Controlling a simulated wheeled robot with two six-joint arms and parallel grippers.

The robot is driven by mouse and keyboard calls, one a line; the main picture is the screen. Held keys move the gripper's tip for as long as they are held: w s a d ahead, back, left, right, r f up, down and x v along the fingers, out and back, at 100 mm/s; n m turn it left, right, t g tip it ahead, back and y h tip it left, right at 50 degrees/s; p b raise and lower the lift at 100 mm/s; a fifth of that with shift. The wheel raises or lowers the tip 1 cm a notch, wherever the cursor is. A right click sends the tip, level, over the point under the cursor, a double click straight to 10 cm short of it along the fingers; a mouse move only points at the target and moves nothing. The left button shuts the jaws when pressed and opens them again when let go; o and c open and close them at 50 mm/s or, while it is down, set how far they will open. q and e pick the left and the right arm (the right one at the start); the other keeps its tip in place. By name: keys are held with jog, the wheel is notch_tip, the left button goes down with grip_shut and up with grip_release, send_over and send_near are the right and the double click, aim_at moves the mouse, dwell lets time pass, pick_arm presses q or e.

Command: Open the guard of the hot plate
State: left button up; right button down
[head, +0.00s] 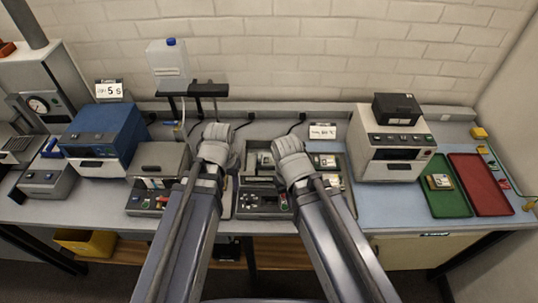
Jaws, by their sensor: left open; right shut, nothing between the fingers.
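No part is clearly labelled as the hot plate. A low grey unit (140,200) with buttons on its front stands left of my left gripper, with a grey cover (160,159) over its upper part. A dark flat unit (262,214) with a control strip and small boards lies between and behind my forearms. I cannot tell which of these is the hot plate. My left gripper (217,132) is open over the gap between the two units. My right gripper (287,143) is shut and empty above the dark unit, hiding part of it. Contact is not clear for either.
A blue box (104,134) stands on the left, and a white machine (388,146) on the right. A clear bottle (168,62) sits on a raised stand. A green tray (446,200) holds a small board beside a red tray (480,183). The brick wall closes the back.

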pick_arm(q)
jog(key=w+d+r+m+p, duration=0.1)
jog(key=w+r+m+p, duration=0.1)
jog(key=w+r+m, duration=0.15)
jog(key=m+t, duration=0.1)
jog(key=m, duration=1.1)
send_near(270, 167)
jog(key=shift+s+a+f, duration=0.1)
jog(key=shift+a, duration=0.05)
pick_arm(e)
notch_tip(270, 167, up, 4)
jog(key=shift+f, duration=0.2)
pick_arm(q)
jog(key=shift+f, duration=0.1)
pick_arm(e)
jog(key=shift+f, duration=0.1)
pick_arm(q)
jog(key=f+b, duration=0.3)
jog(key=w+f+b, duration=0.1)
jog(key=f+b, duration=0.3)
jog(key=shift+w+f+b, duration=0.25)
jog(key=shift+b, duration=0.05)
pick_arm(e)
notch_tip(270, 167, down, 8)
jog(key=shift+r, duration=0.25)
pick_arm(q)
grip_shut()
